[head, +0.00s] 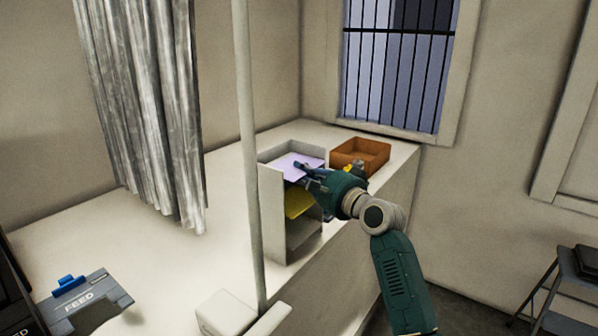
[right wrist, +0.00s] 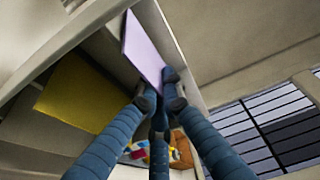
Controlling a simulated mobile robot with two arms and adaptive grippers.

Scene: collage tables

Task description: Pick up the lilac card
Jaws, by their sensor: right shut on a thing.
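The lilac card (head: 292,165) is at the top level of a grey-white shelf rack (head: 271,205) on the counter. My right gripper (head: 306,173) reaches in from the right and is shut on the card's near edge. In the right wrist view the fingertips (right wrist: 158,92) pinch one end of the lilac card (right wrist: 142,48), and the rest extends beyond them. The fingers hide the gripped edge. I cannot tell whether the card still touches the shelf. My left gripper is not in view.
A yellow card (head: 298,203) lies on the level below. An orange-brown tray (head: 346,164) stands right of the rack, near the barred window. A thin pole (head: 246,130) rises left of the rack.

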